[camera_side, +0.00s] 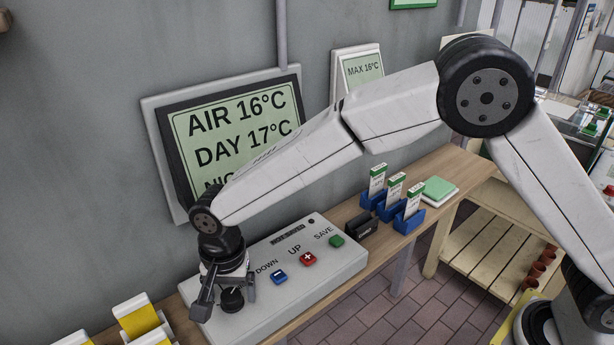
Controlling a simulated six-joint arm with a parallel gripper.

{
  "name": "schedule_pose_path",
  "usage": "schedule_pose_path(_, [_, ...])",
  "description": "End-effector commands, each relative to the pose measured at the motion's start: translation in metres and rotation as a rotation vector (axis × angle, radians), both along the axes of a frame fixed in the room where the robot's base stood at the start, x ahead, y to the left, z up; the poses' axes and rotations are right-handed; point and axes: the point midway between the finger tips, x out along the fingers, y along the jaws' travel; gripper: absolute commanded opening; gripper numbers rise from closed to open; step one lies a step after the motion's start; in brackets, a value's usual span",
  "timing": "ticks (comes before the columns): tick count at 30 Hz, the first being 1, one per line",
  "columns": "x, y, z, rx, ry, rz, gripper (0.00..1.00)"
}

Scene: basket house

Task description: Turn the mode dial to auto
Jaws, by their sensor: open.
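The mode dial (232,301) is a black knob on the left end of the pale grey control box (345,284). My gripper (226,296) points down over it, with a finger on each side of the knob. The jaws are open; I cannot tell whether a finger touches the knob. The dial's mode labels and pointer are hidden or too small to read. The box also carries a blue DOWN button (279,277), a red UP button (308,259) and a green SAVE button (337,241).
A wall display (240,118) reads AIR 16°C and DAY 17°C, its lower line partly hidden by my arm. Blue holders with cards (391,206) and a green pad (439,189) stand right of the box on the wooden shelf (460,160). Yellow-and-white items (137,316) lie at lower left.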

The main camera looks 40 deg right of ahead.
Motion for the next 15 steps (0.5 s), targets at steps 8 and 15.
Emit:
schedule_pose_path(8, [-0.0001, 0.0000, -0.0030, -0.001, 0.001, 0.000, 0.87])
schedule_pose_path(15, [-0.0001, -0.0001, -0.0027, -0.001, 0.001, 0.000, 0.27])
